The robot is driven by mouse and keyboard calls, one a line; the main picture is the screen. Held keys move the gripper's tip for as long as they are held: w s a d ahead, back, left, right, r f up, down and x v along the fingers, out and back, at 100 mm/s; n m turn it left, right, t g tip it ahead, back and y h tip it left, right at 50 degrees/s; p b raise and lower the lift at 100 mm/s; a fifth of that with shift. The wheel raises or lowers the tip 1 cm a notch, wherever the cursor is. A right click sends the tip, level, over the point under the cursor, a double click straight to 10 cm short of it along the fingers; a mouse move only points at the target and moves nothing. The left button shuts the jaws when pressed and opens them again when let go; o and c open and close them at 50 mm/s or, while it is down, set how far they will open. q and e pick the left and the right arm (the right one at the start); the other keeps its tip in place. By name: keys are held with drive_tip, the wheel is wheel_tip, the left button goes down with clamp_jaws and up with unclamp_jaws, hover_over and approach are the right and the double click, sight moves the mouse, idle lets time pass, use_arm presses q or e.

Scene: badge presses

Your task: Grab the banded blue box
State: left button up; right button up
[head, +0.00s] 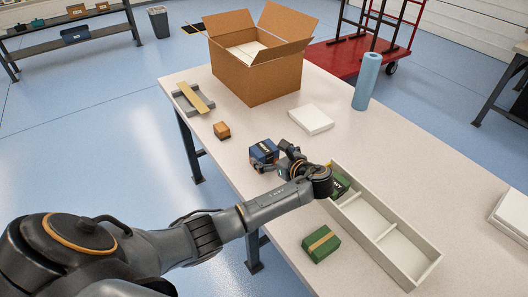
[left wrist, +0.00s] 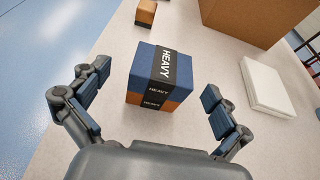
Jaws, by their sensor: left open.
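The banded blue box (head: 263,152) stands on the table near its left edge, in front of my left gripper (head: 277,163). In the left wrist view the blue box (left wrist: 147,62) has a blue top, an orange lower part and a black band marked HEAVY. My left gripper (left wrist: 154,88) is open, with one finger to each side of the box and slightly short of it. Neither finger visibly touches it. My right gripper is not in view.
A green box with a tan band (head: 321,244) lies beside the white divided tray (head: 402,232). A green box (head: 339,185) sits in the tray's far compartment. A small orange box (head: 221,130), cardboard box (head: 256,78), white flat box (head: 311,119) and blue roll (head: 367,82) stand farther back.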

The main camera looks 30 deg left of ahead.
sight(268, 152)
use_arm(q)
drive_tip(key=x, duration=0.5)
drive_tip(key=shift+w+d+f, duration=0.2)
drive_tip(key=shift+d, duration=0.05)
drive_tip(key=shift+r, duration=0.1)
drive_tip(key=c, duration=1.5)
